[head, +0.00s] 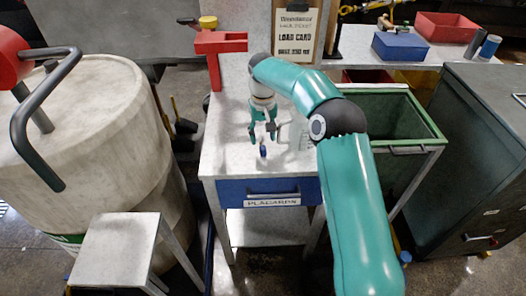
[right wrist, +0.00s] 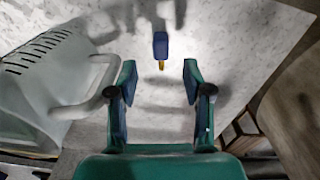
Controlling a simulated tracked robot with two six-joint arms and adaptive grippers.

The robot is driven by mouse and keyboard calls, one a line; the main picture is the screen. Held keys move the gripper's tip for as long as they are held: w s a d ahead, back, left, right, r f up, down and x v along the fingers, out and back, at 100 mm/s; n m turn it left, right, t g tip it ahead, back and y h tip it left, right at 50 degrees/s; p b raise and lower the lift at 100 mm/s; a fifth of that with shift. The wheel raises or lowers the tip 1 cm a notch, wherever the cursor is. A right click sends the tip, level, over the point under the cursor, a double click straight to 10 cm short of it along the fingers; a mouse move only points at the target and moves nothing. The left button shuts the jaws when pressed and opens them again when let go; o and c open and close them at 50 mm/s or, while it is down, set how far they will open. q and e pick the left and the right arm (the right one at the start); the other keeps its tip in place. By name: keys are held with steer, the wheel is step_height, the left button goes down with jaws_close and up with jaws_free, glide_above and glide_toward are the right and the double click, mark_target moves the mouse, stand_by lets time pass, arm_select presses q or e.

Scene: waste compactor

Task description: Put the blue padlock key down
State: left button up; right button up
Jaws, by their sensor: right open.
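The blue padlock key (head: 263,151) is on the light worktop of the small bench (head: 228,150), just in front of my right gripper (head: 263,131). In the right wrist view the key (right wrist: 160,45) shows its blue head and a short brass-coloured tip. It lies beyond the fingertips, roughly in line with the gap between them. My right gripper (right wrist: 158,88) is open, with clear space between its fingers, and neither finger touches the key. My left gripper is not in view.
A pale grey slotted object with a handle (right wrist: 60,75) stands left of the fingers in the right wrist view. A red bracket (head: 214,60) is at the bench's back left. The blue drawer (head: 240,192) is shut. A green bin (head: 420,135) stands right.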

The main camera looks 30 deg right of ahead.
mark_target(263, 146)
steer(key=shift+s+a+f, duration=0.1)
steer(key=shift+s+f, duration=0.05)
steer(key=shift+f, duration=2.5)
jaws_close()
